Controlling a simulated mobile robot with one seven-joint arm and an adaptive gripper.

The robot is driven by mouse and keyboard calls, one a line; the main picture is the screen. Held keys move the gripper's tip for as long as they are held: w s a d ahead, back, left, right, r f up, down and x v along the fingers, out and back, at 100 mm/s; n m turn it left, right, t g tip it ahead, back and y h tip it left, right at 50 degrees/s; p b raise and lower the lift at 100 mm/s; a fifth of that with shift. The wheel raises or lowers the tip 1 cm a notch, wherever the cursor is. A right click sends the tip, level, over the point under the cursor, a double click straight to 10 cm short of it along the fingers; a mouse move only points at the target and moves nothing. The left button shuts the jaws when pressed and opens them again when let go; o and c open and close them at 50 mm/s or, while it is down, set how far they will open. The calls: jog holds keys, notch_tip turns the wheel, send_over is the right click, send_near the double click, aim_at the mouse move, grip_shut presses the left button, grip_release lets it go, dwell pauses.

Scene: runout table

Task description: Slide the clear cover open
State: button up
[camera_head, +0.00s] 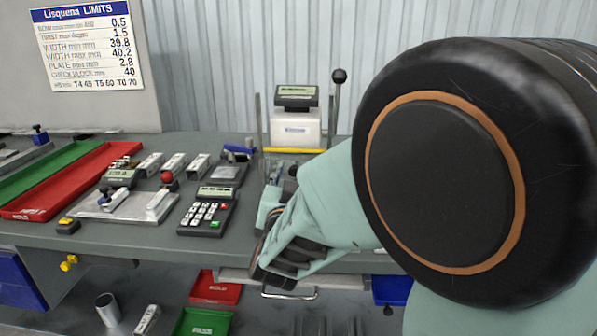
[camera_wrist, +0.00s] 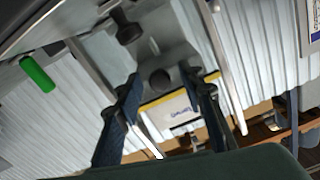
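The clear cover is hard to make out. A yellow-edged strip (camera_head: 293,150) crosses the front of the pale machine (camera_head: 296,128) between two upright posts, and I cannot tell whether it is the cover's edge. In the wrist view a yellow edge (camera_wrist: 208,77) borders a pale labelled panel (camera_wrist: 168,112). My gripper (camera_wrist: 159,74) has its two dark blue fingers spread apart, with a dark round knob (camera_wrist: 160,79) showing between them; I cannot tell whether they touch it. In the head view my arm hides most of the gripper and the machine's lower front.
A lever with a black ball (camera_head: 339,76) rises right of the machine. A keypad (camera_head: 206,214), a metal plate fixture (camera_head: 125,207) and red (camera_head: 75,185) and green (camera_head: 40,172) trays occupy the table's left.

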jog(key=shift+c, duration=0.7)
grip_shut()
notch_tip(320, 180, up, 13)
jog(key=p, duration=0.7)
jog(key=shift+f+p, duration=0.15)
jog(key=shift+p, duration=0.15)
jog(key=shift+o, duration=0.7)
grip_release()
